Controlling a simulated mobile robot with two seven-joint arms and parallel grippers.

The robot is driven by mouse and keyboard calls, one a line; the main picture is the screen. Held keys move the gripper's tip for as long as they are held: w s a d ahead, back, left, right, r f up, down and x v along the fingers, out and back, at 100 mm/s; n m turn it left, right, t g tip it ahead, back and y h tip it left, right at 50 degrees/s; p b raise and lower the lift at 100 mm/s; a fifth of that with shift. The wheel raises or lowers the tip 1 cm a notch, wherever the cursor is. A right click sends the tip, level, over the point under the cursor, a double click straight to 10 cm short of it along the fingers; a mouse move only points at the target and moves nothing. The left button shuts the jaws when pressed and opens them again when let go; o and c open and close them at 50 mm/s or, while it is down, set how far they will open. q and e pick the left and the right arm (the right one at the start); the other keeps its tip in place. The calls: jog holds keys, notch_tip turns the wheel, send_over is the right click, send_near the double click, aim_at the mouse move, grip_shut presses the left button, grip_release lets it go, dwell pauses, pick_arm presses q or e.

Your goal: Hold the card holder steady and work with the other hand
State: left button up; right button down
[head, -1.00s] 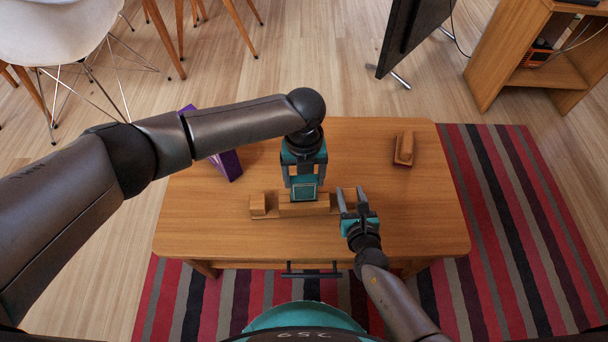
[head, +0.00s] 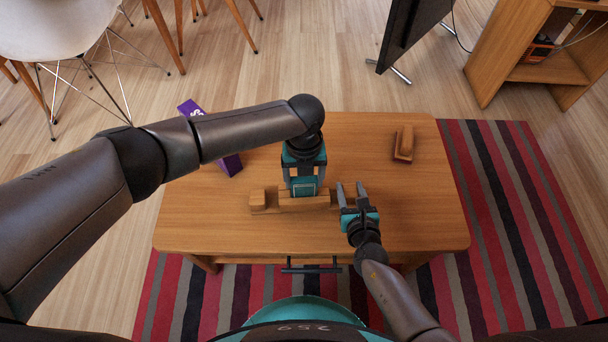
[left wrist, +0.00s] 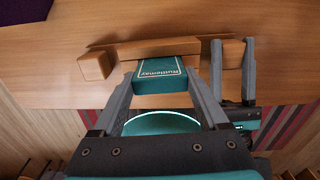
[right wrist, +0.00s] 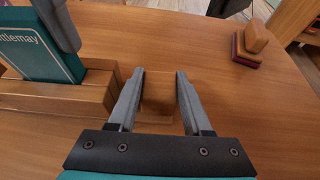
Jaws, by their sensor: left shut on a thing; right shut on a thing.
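The wooden card holder (head: 303,203) lies across the middle of the table, with a raised block at each end. Its left block (head: 258,199) is free. My right gripper (head: 350,187) is shut on the right end block (right wrist: 158,92), one finger on each side. My left gripper (head: 304,182) points down over the holder's middle and is shut on a teal card box (left wrist: 162,74) with white lettering. In the right wrist view the teal box (right wrist: 38,52) stands upright behind the holder's front wall, which hides its lower end. I cannot tell whether it touches the bottom.
A purple box (head: 230,164) stands at the table's back left, partly behind my left arm. A small wooden block piece (head: 404,144) lies at the back right.

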pick_arm(q)
jog(key=shift+f, duration=0.8)
jog(key=o, duration=1.3)
notch_tip(320, 180, up, 12)
notch_tip(320, 180, up, 7)
jog(key=shift+f, duration=0.1)
dwell(0.4)
